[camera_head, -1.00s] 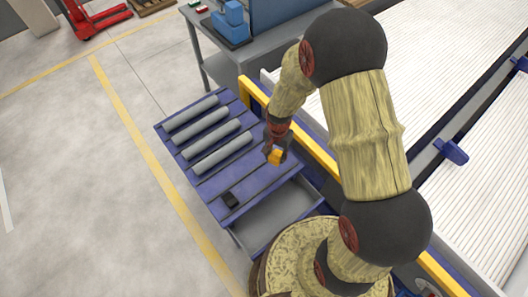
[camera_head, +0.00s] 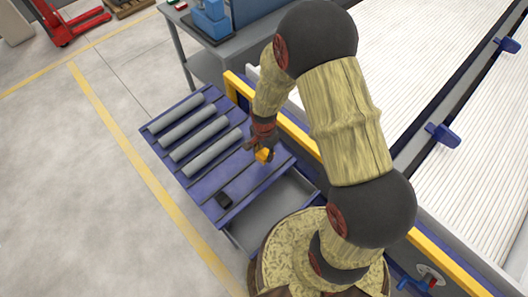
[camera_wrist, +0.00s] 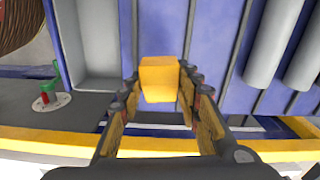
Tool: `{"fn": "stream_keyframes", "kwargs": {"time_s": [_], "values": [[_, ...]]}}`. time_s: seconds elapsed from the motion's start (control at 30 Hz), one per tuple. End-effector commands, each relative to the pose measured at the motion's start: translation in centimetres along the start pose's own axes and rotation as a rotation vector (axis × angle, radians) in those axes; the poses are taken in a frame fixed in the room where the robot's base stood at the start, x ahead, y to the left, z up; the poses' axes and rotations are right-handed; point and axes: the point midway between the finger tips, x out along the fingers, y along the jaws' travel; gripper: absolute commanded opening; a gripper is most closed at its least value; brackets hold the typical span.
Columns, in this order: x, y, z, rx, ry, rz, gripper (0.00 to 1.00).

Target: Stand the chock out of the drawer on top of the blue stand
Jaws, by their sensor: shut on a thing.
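A yellow-orange chock (camera_head: 263,155) is held in my gripper (camera_head: 259,148) over the right side of the blue stand (camera_head: 205,188), near the open drawer (camera_head: 275,213). In the wrist view the chock (camera_wrist: 160,78) sits between the two fingers of my gripper (camera_wrist: 158,92), with the blue slatted top behind it. I cannot tell whether the chock touches the top. The grey drawer (camera_wrist: 92,40) shows to the left in the wrist view and looks empty where visible.
Several grey pipes (camera_head: 206,147) lie side by side on the stand's far part. A yellow rail (camera_head: 290,128) runs along the right side. The blue top between pipes and black object is clear.

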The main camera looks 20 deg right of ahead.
Motion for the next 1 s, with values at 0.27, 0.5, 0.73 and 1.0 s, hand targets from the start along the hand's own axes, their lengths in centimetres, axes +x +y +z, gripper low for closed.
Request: {"fn": "stream_keyframes", "kwargs": {"time_s": [0.27, 0.5, 0.73, 1.0], "values": [[3.5, 0.0, 0.0, 0.0, 0.0, 0.001, 0.07], [5.9, 0.0, 0.0, -0.001, 0.0, 0.001, 0.07], [6.8, 0.0, 0.0, -0.001, 0.0, 0.001, 0.07], [6.8, 0.0, 0.0, -0.001, 0.0, 0.0, 0.07]]}}
